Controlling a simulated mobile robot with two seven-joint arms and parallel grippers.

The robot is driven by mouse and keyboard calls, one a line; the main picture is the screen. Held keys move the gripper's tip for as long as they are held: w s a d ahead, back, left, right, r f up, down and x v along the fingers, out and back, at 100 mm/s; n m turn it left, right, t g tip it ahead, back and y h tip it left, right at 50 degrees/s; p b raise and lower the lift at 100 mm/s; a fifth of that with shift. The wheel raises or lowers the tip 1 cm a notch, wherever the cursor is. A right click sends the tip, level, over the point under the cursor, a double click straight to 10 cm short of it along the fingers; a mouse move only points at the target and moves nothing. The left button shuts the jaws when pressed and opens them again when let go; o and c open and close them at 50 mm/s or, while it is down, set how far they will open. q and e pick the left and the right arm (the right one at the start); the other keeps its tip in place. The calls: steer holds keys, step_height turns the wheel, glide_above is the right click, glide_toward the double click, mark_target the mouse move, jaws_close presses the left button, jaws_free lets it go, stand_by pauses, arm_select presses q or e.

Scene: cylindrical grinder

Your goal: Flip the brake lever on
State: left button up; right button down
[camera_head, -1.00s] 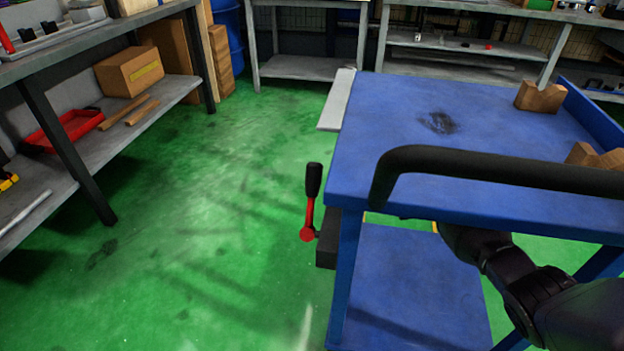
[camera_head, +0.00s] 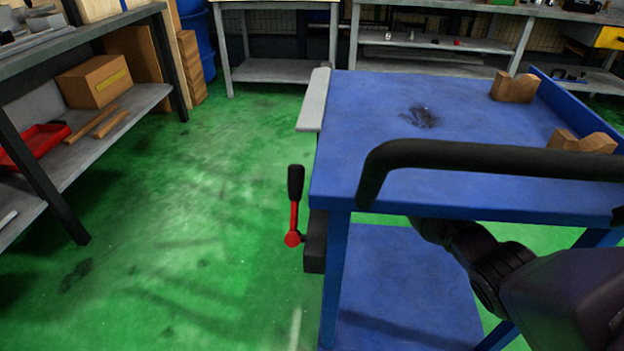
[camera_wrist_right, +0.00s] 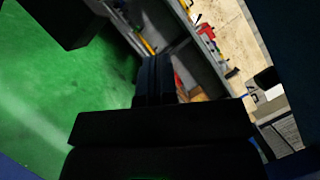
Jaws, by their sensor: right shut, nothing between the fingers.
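The brake lever (camera_head: 293,215) has a black grip on top and a red arm and hub below. It stands nearly upright at the left side of the blue cart (camera_head: 400,185), beside a black block (camera_head: 315,242) under the cart's top. My right arm comes in from the right in the head view and passes under the cart's top, which hides its gripper there. In the right wrist view my right gripper (camera_wrist_right: 155,75) is shut and empty. A dark block shows at that view's upper left; I cannot tell what it is. My left gripper is not in view.
The cart's black push handle (camera_head: 480,155) crosses above my right arm. Wooden V-blocks (camera_head: 514,88) sit on the cart's top. A shelf bench (camera_head: 150,98) with a cardboard box (camera_head: 95,82) stands at left. Green floor (camera_head: 200,210) lies open between bench and lever.

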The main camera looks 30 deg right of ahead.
mark_target(295, 203)
steer(key=s+r+x, duration=0.1)
steer(key=x, duration=0.9)
steer(key=shift+s+r, duration=0.15)
steer(key=shift+s, duration=0.6)
steer(key=shift+a, duration=0.1)
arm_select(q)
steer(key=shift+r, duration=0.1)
